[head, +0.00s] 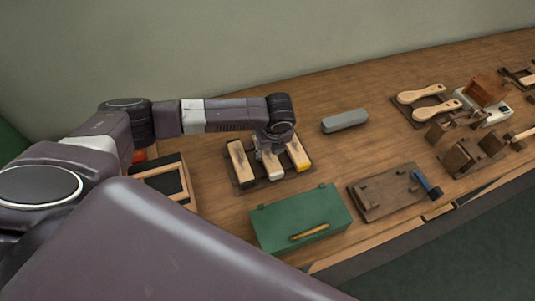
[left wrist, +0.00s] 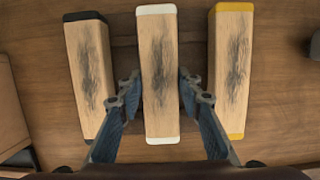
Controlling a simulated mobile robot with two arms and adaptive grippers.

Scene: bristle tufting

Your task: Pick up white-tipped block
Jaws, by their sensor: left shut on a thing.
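The white-tipped block (left wrist: 158,75) is a wooden bar with white ends and a dark smudge along its face. In the left wrist view it lies in the middle, between a black-tipped block (left wrist: 90,78) and a yellow-tipped block (left wrist: 231,72). My left gripper (left wrist: 157,92) is shut on the white-tipped block, one finger on each long side. In the head view my left gripper (head: 268,152) is over the dark tray (head: 244,188), with the white end of the block (head: 275,174) showing below it. I cannot tell whether the block is clear of the tray. My right gripper is not in view.
A green box (head: 300,214) with a yellow handle stands in front of the tray. A grey case (head: 345,121) lies behind right. Bare bench (head: 345,160) lies between.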

